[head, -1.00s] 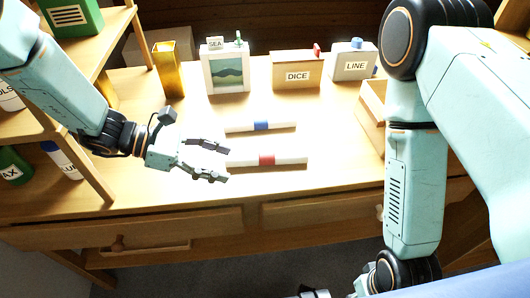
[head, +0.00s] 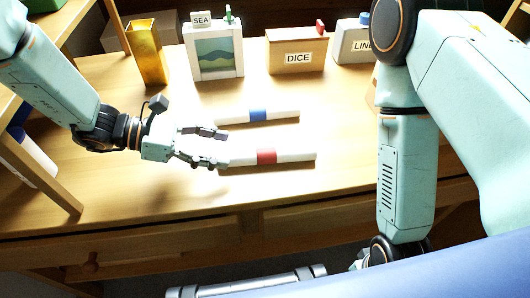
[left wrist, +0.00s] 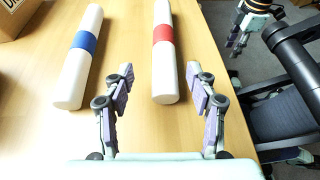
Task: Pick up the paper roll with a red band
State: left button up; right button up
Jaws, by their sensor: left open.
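The paper roll with a red band (head: 290,156) lies on the desk, nearer me than the similar roll with a blue band (head: 283,115). My left gripper (head: 221,149) is open and empty at the left end of the red-banded roll. In the left wrist view the red-banded roll (left wrist: 164,68) has its near end between the open fingers of my left gripper (left wrist: 160,76), closer to the right finger. The blue-banded roll (left wrist: 78,63) lies left of the fingers. My right gripper (left wrist: 238,38) shows small in the left wrist view, beyond the desk edge; its jaws are unclear.
A gold container (head: 149,55), the SEA picture box (head: 214,72), the DICE box (head: 297,68) and the LINE box (head: 351,45) stand along the back. A wooden shelf post (head: 45,175) is at left.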

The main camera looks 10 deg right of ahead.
aim_at(239, 153)
pick_arm(q)
jog(key=x, duration=0.2)
jog(key=b+x, duration=0.1)
jog(key=x, duration=0.3)
jog(key=shift+s+d+b, duration=0.2)
jog(key=shift+s+b, duration=0.1)
jog(key=shift+s, duration=0.1)
jog(key=shift+d+f, duration=0.1)
jog(key=shift+d, duration=0.35)
jog(key=shift+a, duration=0.1)
jog(key=shift+c, duration=0.4)
grip_shut()
